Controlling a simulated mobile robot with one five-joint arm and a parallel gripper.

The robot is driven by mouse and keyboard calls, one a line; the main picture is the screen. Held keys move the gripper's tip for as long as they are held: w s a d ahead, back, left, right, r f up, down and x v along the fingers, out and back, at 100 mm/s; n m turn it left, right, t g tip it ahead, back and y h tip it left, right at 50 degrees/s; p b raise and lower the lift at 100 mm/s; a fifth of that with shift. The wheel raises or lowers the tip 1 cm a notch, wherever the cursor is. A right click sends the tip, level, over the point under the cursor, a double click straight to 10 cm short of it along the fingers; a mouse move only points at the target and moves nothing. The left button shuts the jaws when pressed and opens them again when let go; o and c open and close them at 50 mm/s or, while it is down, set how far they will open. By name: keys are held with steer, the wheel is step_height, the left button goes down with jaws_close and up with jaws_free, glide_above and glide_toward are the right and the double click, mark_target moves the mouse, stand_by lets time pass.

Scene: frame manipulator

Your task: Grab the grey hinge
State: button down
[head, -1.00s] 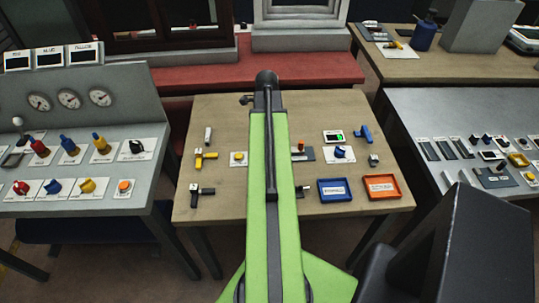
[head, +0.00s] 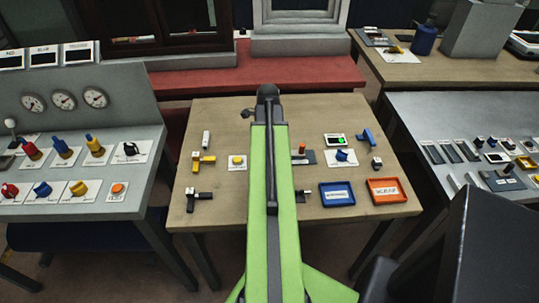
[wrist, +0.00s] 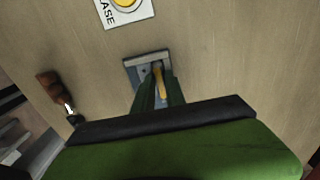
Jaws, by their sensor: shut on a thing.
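In the wrist view, a grey hinge-like piece (wrist: 146,59) with a flat plate lies at the tips of my gripper (wrist: 157,90). The two green fingers are close together on it, and a narrow yellow strip shows between them. The fingers cover part of the piece, so its full shape is hidden. I cannot tell whether it still touches the table. In the head view, my green arm hides the gripper and this piece.
A yellow button on a white label (head: 237,162) stands near the grip. Black-and-white (head: 198,198) and yellow (head: 203,160) pieces lie left. Blue (head: 337,194) and orange (head: 389,191) trays sit at front right. A brown-handled item (wrist: 52,86) lies left in the wrist view.

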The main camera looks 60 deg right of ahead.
steer(key=shift+r, duration=0.1)
steer(key=r+p, duration=0.2)
steer(key=s+r+p, duration=0.1)
steer(key=r+p, duration=0.2)
steer(key=shift+d+r, duration=0.15)
steer(key=s+d+r+p, duration=0.4)
steer(key=s+r+p, duration=0.1)
steer(key=s, duration=0.5)
steer(key=shift+r+p, duration=0.25)
steer(key=shift+p, duration=0.25)
